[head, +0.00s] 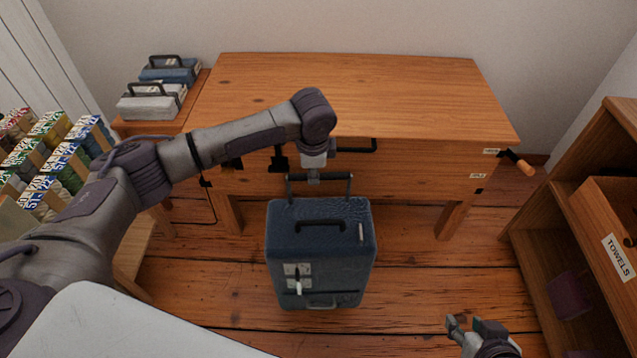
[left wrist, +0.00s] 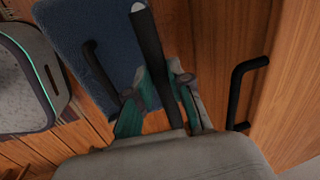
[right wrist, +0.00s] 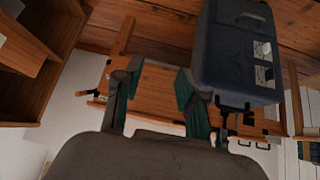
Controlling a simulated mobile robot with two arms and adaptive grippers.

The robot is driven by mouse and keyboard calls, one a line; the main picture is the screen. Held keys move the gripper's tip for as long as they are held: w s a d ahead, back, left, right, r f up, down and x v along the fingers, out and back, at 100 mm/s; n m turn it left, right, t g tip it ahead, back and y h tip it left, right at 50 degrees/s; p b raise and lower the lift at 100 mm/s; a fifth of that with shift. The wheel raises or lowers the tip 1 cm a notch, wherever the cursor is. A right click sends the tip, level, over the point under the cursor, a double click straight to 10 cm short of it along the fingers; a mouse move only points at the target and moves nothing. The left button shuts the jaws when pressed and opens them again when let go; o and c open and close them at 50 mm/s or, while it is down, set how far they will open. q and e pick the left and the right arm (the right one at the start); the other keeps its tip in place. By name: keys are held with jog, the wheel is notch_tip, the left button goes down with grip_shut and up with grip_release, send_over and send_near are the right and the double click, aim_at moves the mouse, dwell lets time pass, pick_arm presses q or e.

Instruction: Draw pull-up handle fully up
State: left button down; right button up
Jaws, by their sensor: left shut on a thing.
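A dark blue suitcase (head: 320,255) stands upright on the floor in front of the wooden bench. Its black pull-up handle (head: 341,178) stands a short way above the back of its top, with short posts showing. My left gripper (head: 314,178) comes down from above and is shut on the handle's crossbar near its middle. In the left wrist view the bar (left wrist: 150,42) passes between the fingers (left wrist: 160,80). A separate black carry handle (head: 320,225) lies on the suitcase's top. My right gripper (head: 468,324) is empty and open, low at the right; its spread fingers show in the right wrist view (right wrist: 155,88).
The wooden bench (head: 400,95) stands right behind the suitcase, with a black bar handle (head: 358,149) on its front. A shelf with a drawer marked TOWELS (head: 612,245) is at the right. Small cases (head: 150,105) and a rack of coloured boxes (head: 55,160) are at the left.

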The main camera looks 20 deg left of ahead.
pick_arm(q)
jog(key=shift+r+p, duration=0.5)
jog(key=shift+p, duration=0.05)
jog(key=shift+r+p, duration=0.35)
jog(key=shift+p, duration=0.05)
jog(key=shift+w+r+p, duration=0.1)
jog(key=shift+r+p, duration=0.4)
jog(key=shift+p, duration=0.1)
pick_arm(e)
jog(key=s+d+f+g+h, duration=0.1)
jog(key=s+d+f+g, duration=0.1)
jog(key=s, duration=0.4)
jog(key=shift+s+f+g, duration=0.2)
jog(key=shift+f+g, duration=0.7)
jog(key=shift+g, duration=0.3)
pick_arm(q)
jog(key=shift+r+p, duration=0.75)
jog(key=shift+p, duration=0.2)
jog(key=shift+r+p, duration=0.4)
jog(key=shift+p, duration=0.1)
jog(key=shift+r+p, duration=0.65)
jog(key=shift+p, duration=0.15)
jog(key=shift+r+p, duration=0.55)
jog(key=shift+p, duration=0.15)
pick_arm(e)
notch_tip(320, 180, down, 16)
jog(key=s+g, duration=0.1)
jog(key=shift+s, duration=0.4)
dwell(1.2)
